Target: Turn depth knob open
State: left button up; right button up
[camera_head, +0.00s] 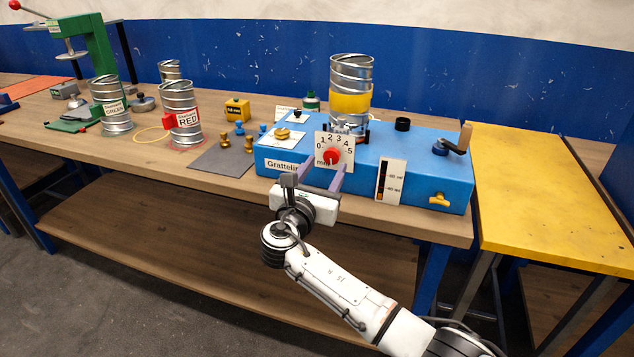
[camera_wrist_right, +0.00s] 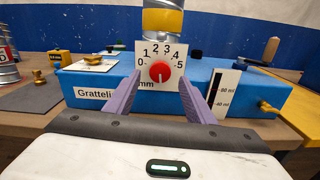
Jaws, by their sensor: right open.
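The depth knob is a red round knob (camera_head: 331,156) on a white dial plate (camera_head: 341,143) numbered 0 to 5, on the front of a blue machine (camera_head: 283,164). In the right wrist view the knob (camera_wrist_right: 159,71) has a small pale mark near its lower part; its exact setting is hard to read. My right gripper (camera_head: 322,176) is open in front of the dial. Its two purple fingers (camera_wrist_right: 160,97) are on either side of the knob and slightly below it, with no visible contact. My left gripper is not in view.
A spiral duct piece with a yellow band (camera_head: 350,103) stands on the machine. A crank (camera_head: 457,141), a level gauge (camera_head: 391,180) and a yellow tap (camera_head: 439,200) are to the right. Duct cans (camera_head: 180,112) stand left. A yellow table (camera_head: 550,190) adjoins at right.

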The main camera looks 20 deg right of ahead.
jog(key=v, duration=0.6)
jog(key=shift+s+a, duration=0.2)
jog(key=s+d+f+m+g+y, duration=0.35)
jog(key=s+f+m, duration=0.35)
jog(key=s+f, duration=0.25)
jog(key=s+d+f+m+g+y, duration=0.2)
jog(key=s+f+m+g, duration=0.3)
jog(key=s+f, duration=0.5)
jog(key=s+d+f+m+g+y, duration=0.1)
jog(key=s+m+y, duration=0.1)
jog(key=s+m, duration=0.65)
jog(key=s+f+m+g+y, duration=0.1)
jog(key=s+m+g+y, duration=0.15)
jog(key=s+m, duration=0.65)
jog(key=a+f+n+t+y, duration=0.1)
jog(key=a+f+t, duration=0.1)
jog(key=f, duration=0.4)
jog(key=a+f+n+t+y, duration=0.1)
jog(key=a+f+n+t, duration=0.1)
jog(key=f, duration=0.4)
jog(key=shift+w+a+f+t, duration=0.2)
jog(key=shift+w+a+t, duration=0.3)
jog(key=shift+t, duration=0.3)
